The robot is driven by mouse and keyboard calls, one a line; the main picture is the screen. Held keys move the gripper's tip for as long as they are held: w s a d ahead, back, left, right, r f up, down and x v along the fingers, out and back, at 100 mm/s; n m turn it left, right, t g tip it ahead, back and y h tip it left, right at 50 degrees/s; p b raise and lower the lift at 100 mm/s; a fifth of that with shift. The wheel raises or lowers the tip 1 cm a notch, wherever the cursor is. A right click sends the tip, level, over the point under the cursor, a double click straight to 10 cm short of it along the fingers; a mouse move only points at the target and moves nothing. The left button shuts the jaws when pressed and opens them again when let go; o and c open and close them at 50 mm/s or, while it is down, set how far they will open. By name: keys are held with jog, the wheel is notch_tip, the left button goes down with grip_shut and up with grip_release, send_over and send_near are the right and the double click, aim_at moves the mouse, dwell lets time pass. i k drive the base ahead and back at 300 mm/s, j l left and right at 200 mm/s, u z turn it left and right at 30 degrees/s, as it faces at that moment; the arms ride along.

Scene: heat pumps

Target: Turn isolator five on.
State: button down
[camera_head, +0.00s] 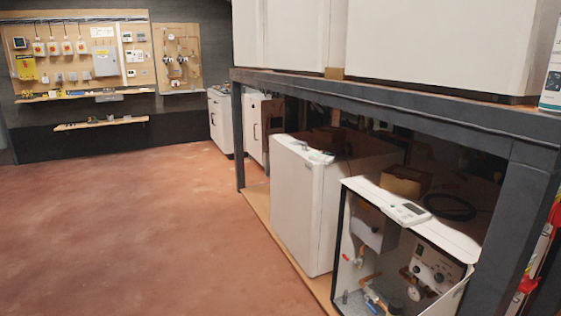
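A wooden board (88,56) hangs on the far wall at the upper left. Along its upper part is a row of several small white boxes with red and yellow fronts, which look like isolators; the leftmost (39,48) and the rightmost (81,47) of that row show. Their numbers and switch positions are too small to read, so I cannot tell which is isolator five. My gripper is not in view.
Open reddish floor (110,230) lies between me and the board. A dark metal frame (400,115) with white units runs along the right; an open unit (405,255) stands near. A narrow shelf (100,122) sits below the board.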

aim_at(527, 285)
jog(key=l+u, duration=0.3)
jog(key=l, duration=0.95)
jog(key=l+u, duration=0.1)
jog(key=l, duration=2.9)
jog(key=k+z, duration=0.7)
